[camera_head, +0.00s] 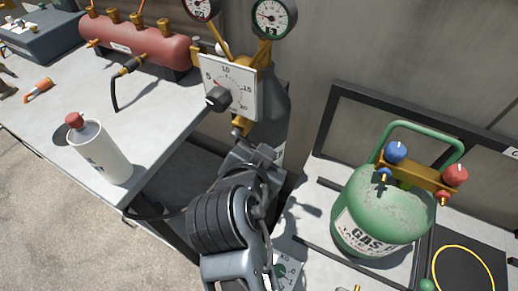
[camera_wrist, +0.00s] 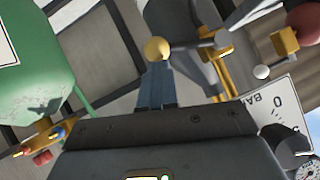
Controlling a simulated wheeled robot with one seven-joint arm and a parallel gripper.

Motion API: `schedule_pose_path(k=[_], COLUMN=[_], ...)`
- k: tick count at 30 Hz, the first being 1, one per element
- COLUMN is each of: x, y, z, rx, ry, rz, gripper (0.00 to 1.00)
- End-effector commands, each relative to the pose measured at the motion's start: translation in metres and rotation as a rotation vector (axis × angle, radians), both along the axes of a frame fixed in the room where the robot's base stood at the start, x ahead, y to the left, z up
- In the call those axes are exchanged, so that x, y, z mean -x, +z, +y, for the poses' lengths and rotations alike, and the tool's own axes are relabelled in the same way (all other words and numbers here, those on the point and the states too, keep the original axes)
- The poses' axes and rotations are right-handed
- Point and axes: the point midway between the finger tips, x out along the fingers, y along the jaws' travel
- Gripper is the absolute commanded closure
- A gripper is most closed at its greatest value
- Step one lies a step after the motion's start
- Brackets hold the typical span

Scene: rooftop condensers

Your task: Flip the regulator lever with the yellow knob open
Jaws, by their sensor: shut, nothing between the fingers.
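The yellow knob (camera_wrist: 157,49) shows in the wrist view right at the tips of my gripper (camera_wrist: 157,72), whose two bluish fingers are together with nothing between them. The knob looks touching or just beyond the fingertips; I cannot tell which. In the head view my gripper (camera_head: 262,152) is beside the grey cylinder (camera_head: 274,105), below the regulator's square dial plate (camera_head: 241,85). The yellow knob is not discernible there. In the wrist view brass fittings (camera_wrist: 222,42), a white ball (camera_wrist: 261,72) and part of the dial plate (camera_wrist: 284,112) lie to the right.
In the head view round gauges (camera_head: 272,17) stand above the dial plate. A green gas tank (camera_head: 383,215) with blue and red valves is at right. A grey table (camera_head: 45,130) at left bears a white bottle (camera_head: 101,153) and a red tank (camera_head: 140,42).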

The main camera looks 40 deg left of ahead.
Motion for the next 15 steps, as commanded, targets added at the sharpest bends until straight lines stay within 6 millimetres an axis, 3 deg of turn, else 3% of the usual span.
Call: schedule_pose_path(k=[1, 15], x=[-0.001, 0.000], y=[-0.012, -0.049], z=[-0.003, 0.002], rx=[-0.045, -0.480], ry=[-0.003, -0.002], rz=[0.011, 0.115], gripper=[1.00, 1.00])
